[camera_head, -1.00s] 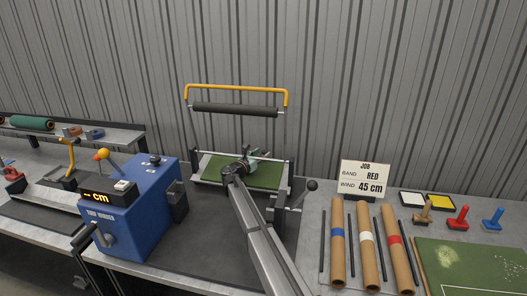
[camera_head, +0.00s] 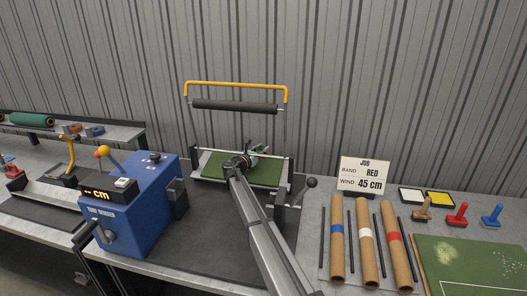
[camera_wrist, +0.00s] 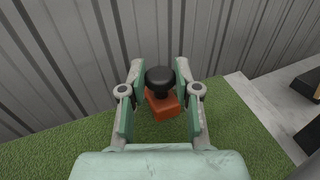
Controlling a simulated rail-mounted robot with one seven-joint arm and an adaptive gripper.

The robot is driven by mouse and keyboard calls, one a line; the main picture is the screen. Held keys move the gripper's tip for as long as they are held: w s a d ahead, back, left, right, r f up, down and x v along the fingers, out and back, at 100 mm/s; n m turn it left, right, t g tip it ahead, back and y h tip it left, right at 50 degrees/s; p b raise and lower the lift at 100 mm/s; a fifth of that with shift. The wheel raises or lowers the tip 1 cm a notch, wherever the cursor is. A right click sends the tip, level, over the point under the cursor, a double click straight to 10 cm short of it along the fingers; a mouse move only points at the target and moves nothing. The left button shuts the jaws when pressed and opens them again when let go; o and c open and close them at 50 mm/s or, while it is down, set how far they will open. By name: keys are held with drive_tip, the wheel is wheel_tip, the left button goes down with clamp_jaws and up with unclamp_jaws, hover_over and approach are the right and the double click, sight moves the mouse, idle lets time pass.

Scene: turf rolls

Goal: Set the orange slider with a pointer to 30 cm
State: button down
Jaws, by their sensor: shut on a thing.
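The orange slider (camera_wrist: 162,106) with a black round knob (camera_wrist: 160,77) on top sits over the green turf in the wrist view. My gripper (camera_wrist: 160,85) has one finger on each side of it and is shut on it. In the head view my gripper (camera_head: 246,160) is low over the turf bed (camera_head: 212,168), and my arm hides the slider. I cannot make out the pointer or a scale.
A black roller (camera_head: 235,106) under a yellow handle (camera_head: 235,87) hangs above the bed. A blue winder (camera_head: 140,215) stands left, its display showing "-- cm". Cardboard tubes (camera_head: 368,245) lie right.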

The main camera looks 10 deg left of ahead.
drive_tip(key=a, duration=0.3)
drive_tip(key=a+b, duration=0.1)
drive_tip(key=shift+w+a, duration=0.3)
drive_tip(key=shift+a, duration=0.1)
drive_tip(key=c, duration=0.9)
unclamp_jaws()
drive_tip(key=shift+a, duration=0.1)
drive_tip(key=shift+o, duration=0.2)
drive_tip(key=shift+s, duration=0.1)
drive_tip(key=shift+s+a, duration=0.15)
drive_tip(key=shift+s, duration=0.4)
drive_tip(key=v, duration=1.1)
drive_tip(key=shift+w, duration=0.1)
